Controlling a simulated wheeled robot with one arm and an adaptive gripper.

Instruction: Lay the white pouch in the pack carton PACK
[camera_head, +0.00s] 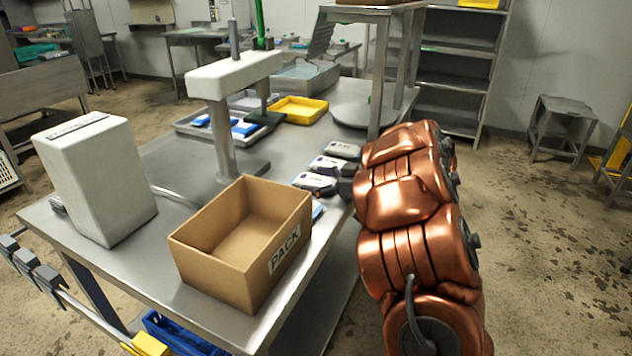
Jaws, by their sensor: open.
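The open brown pack carton (218,268), marked PACK on its right side, stands upright near the front edge of the steel table. Its visible floor looks empty. Several pale pouches lie in a row behind and right of it, including a white pouch (327,163) with dark print and a greyer one (343,149) farther back. Another pouch (309,181) lies nearest my gripper (331,189). My gripper is open, low over the table at the near end of this row. Its fingers are small and partly hidden by my arm, so I cannot tell whether they touch a pouch.
A white box-shaped machine (95,178) stands left of the carton. A post with a white head (232,75) rises behind it. A grey tray with blue packs (190,122) and a yellow tray (300,108) stand farther back. Bare steel lies left of the carton.

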